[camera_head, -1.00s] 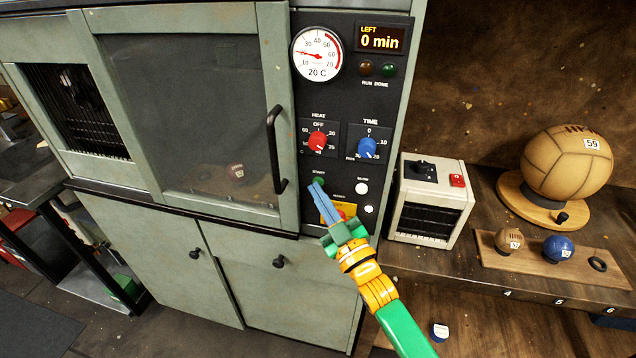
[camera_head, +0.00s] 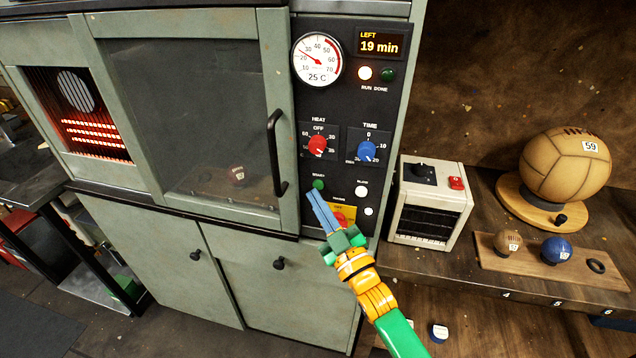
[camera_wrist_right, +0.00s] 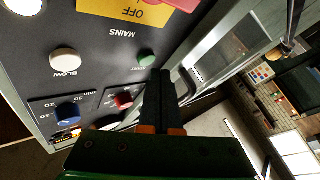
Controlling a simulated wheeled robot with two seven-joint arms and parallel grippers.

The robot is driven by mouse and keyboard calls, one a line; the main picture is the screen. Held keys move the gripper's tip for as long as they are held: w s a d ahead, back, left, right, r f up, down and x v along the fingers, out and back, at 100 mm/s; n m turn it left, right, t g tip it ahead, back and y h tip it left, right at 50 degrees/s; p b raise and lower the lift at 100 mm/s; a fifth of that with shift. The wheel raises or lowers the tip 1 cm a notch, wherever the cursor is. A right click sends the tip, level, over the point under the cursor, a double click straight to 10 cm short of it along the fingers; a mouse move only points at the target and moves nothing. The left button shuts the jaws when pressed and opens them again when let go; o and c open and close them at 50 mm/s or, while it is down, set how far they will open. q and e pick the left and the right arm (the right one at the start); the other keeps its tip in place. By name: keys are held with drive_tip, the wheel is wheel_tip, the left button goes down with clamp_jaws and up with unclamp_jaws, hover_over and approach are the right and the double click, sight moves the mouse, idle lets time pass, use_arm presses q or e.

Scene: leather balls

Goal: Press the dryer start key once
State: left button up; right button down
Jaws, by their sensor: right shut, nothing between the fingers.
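The green start key (camera_head: 318,184) is on the dark control panel (camera_head: 348,100) of the dryer (camera_head: 181,107). It also shows in the right wrist view (camera_wrist_right: 146,58). My right gripper (camera_head: 311,194) is shut and empty, its blue fingertips just below the start key and apart from it. The display (camera_head: 380,43) reads LEFT 19 min, the RUN lamp (camera_head: 365,73) is lit and the DONE lamp (camera_head: 387,75) is dark green. The gauge (camera_head: 317,59) reads 25 C. Heater bars (camera_head: 88,133) glow behind the left grille. My left gripper is out of view.
The red heat knob (camera_head: 317,145) and blue time knob (camera_head: 367,150) sit above the start key. A white blow key (camera_head: 361,191) is right of it. A small heater-like box (camera_head: 432,203) and a large ball (camera_head: 565,163) stand on the bench at right.

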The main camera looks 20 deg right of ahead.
drive_tip(key=s+a, duration=0.1)
drive_tip(key=s+a+p, duration=0.1)
drive_tip(key=s+p, duration=0.1)
drive_tip(key=s, duration=0.1)
drive_tip(key=shift+s+a, duration=0.1)
drive_tip(key=shift+a, duration=0.3)
idle(0.7)
drive_tip(key=s+f+m+g+h, duration=0.1)
drive_tip(key=s+f+g, duration=0.2)
drive_tip(key=f, duration=0.6)
drive_tip(key=s+f+m+g, duration=0.1)
drive_tip(key=s+f+g, duration=0.15)
drive_tip(key=f, duration=0.75)
drive_tip(key=s+f+m+g+h, duration=0.15)
drive_tip(key=f+g, duration=0.25)
drive_tip(key=f, duration=0.5)
drive_tip(key=s+d+f+g, duration=0.1)
drive_tip(key=s+f+g, duration=0.2)
drive_tip(key=s, duration=0.7)
drive_tip(key=s+d+f+m+g, duration=0.1)
drive_tip(key=s+f+g, duration=0.3)
drive_tip(key=s+f, duration=0.4)
drive_tip(key=s+d+f+g, duration=0.3)
drive_tip(key=s+f, duration=0.3)
drive_tip(key=s, duration=0.6)
drive_tip(key=shift+d+g+h, duration=0.25)
drive_tip(key=shift+g+h, duration=0.1)
drive_tip(key=shift+h, duration=0.1)
